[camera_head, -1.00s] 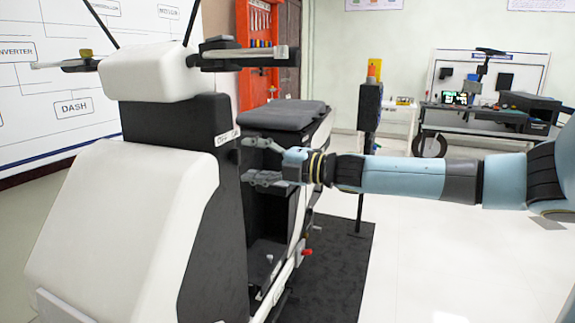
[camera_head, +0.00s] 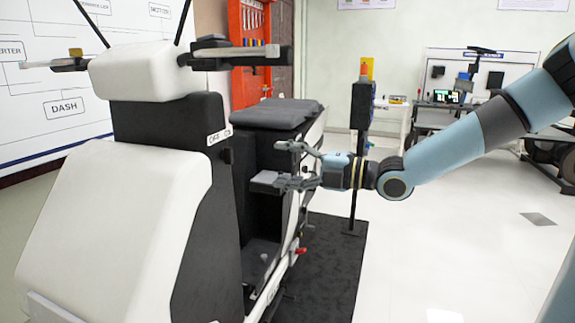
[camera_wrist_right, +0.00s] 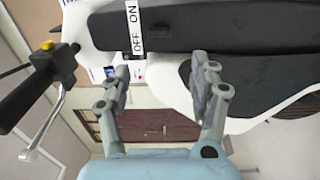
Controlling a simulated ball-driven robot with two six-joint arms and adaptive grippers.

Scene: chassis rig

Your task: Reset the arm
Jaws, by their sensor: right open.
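My right gripper (camera_head: 279,165) is open and empty in the head view, beside the black and white scooter (camera_head: 90,215). Its fingers point left toward the scooter's black column, to the right of the OFF/ON label (camera_head: 219,136). In the right wrist view the two fingers of the right gripper (camera_wrist_right: 160,68) are spread apart with nothing between them. The OFF/ON label (camera_wrist_right: 133,28) lies above the left finger there. My right forearm rises to the upper right from the wrist. My left gripper is not in view.
The scooter's seat (camera_head: 275,113) is behind the gripper and its handlebar (camera_head: 237,54) is above. A dark stand (camera_head: 361,110) rises beyond the gripper. A workbench (camera_head: 448,113) stands at the back right.

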